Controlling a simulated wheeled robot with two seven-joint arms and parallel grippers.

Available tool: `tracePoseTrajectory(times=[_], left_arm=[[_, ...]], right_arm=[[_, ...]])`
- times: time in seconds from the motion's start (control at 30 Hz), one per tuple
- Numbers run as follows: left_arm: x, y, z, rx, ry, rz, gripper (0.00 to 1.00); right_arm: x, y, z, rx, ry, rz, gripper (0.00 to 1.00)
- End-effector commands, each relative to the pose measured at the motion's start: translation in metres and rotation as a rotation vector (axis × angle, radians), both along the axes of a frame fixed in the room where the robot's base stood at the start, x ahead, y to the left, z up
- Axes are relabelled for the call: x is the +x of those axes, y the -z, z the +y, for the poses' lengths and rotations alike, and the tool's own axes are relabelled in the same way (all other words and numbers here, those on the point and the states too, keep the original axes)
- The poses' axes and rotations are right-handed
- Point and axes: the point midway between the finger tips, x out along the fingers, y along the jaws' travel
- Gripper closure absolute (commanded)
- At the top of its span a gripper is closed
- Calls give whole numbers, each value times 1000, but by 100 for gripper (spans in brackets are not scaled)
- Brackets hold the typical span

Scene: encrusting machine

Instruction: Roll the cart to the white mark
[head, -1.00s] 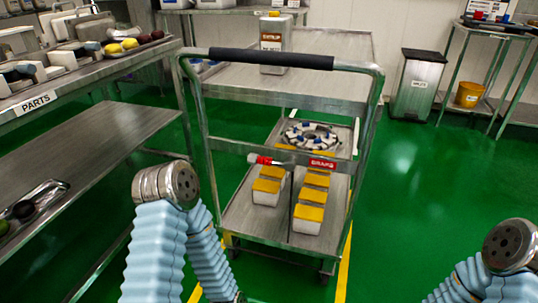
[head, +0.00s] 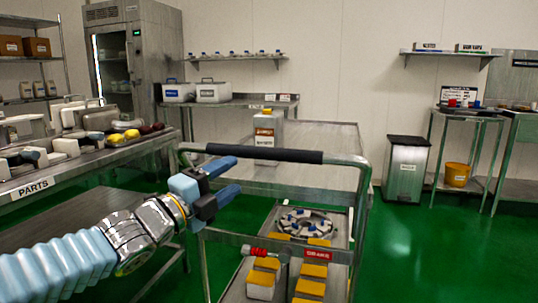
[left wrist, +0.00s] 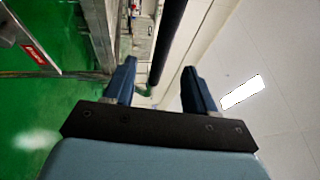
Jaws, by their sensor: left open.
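The steel cart (head: 359,220) stands ahead of me, its black handle bar (head: 265,153) nearest me. My left gripper (head: 232,174) is open at the left part of the handle. In the left wrist view, the dark bar (left wrist: 169,40) shows between the two blue fingers of the left gripper (left wrist: 160,76), which are not closed on it. A red-handled brake lever (head: 257,251) sits by the red BRAKE label (head: 318,253). My right gripper is not in view. The white mark is not visible.
A PARTS bench (head: 33,187) stands close on the left. Green floor (head: 420,260) is clear at right.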

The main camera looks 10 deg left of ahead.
Motion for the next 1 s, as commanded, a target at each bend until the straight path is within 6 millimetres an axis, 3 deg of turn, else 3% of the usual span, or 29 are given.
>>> tracePoseTrajectory(times=[0.17,0.63,0.8,1.0], left_arm=[[11,-9,-5,17,-1,-22,44],[100,-28,-47,14,-1,-18,44],[116,-31,-54,12,-2,-19,44],[120,-31,-55,12,-2,-20,44]], right_arm=[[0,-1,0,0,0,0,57],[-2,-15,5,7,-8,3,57],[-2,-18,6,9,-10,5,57],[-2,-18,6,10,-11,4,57]])
